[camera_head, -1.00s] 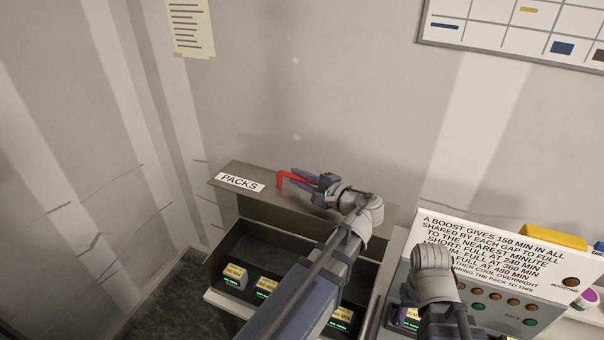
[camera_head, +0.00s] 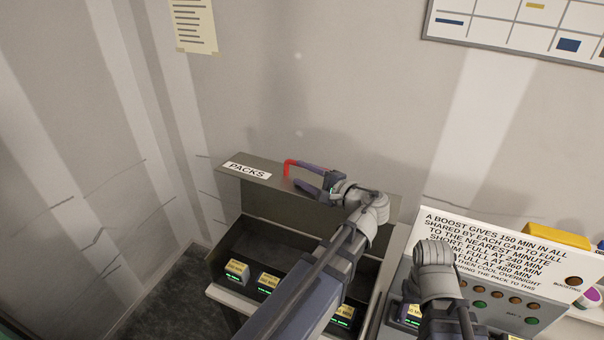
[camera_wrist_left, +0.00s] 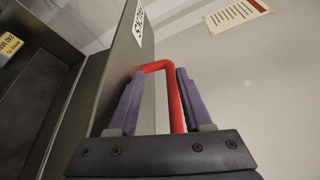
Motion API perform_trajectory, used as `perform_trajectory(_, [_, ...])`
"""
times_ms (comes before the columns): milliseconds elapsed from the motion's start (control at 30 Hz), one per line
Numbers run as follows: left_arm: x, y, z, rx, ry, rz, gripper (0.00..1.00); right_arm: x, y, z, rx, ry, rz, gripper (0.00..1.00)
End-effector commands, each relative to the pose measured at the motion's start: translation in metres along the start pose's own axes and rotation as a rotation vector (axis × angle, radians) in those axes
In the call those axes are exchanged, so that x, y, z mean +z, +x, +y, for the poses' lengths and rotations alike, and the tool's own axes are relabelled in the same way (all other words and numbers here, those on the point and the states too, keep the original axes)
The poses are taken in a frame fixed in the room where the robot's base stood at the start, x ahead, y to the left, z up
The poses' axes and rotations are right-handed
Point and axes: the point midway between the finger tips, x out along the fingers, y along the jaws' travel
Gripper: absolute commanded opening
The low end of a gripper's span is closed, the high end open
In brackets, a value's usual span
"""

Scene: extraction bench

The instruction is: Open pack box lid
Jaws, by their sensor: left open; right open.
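The pack box lid (camera_head: 320,194), labelled PACKS, stands raised above the open pack box (camera_head: 228,258). A red bent handle (camera_head: 289,166) is fixed to the lid; it also shows in the left wrist view (camera_wrist_left: 173,95). My left gripper (camera_head: 298,176) is open at the handle. In the left wrist view its two purple fingers (camera_wrist_left: 158,92) stand apart, with the handle between them and closer to the right finger. My right arm comes up at the lower right, but its gripper is hidden.
Several packs with yellow labels, including one at the left (camera_head: 237,270), sit in the box. A white sign panel (camera_head: 490,260) with text and indicator lights stands to the right. A yellow object (camera_head: 556,236) lies behind it. Wall stands close behind and left.

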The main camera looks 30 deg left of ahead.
Motion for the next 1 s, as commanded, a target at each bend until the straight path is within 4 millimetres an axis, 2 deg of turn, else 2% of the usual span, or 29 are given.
perform_trajectory(200, [0.000,-0.037,-0.001,-0.002,0.001,0.005,0.50,0.001,-0.007,0.001,0.000,-0.001,0.000,0.50])
perform_trajectory(400, [0.000,-0.062,-0.001,-0.001,0.001,0.003,0.50,0.001,-0.010,0.001,0.000,-0.001,-0.001,0.50])
perform_trajectory(533, [0.000,-0.069,0.000,-0.001,0.000,0.003,0.50,0.001,-0.011,0.001,0.000,-0.001,-0.001,0.50])
perform_trajectory(1000, [0.000,-0.077,0.000,0.000,0.000,0.002,0.50,0.001,-0.012,0.001,0.000,-0.001,0.000,0.50])
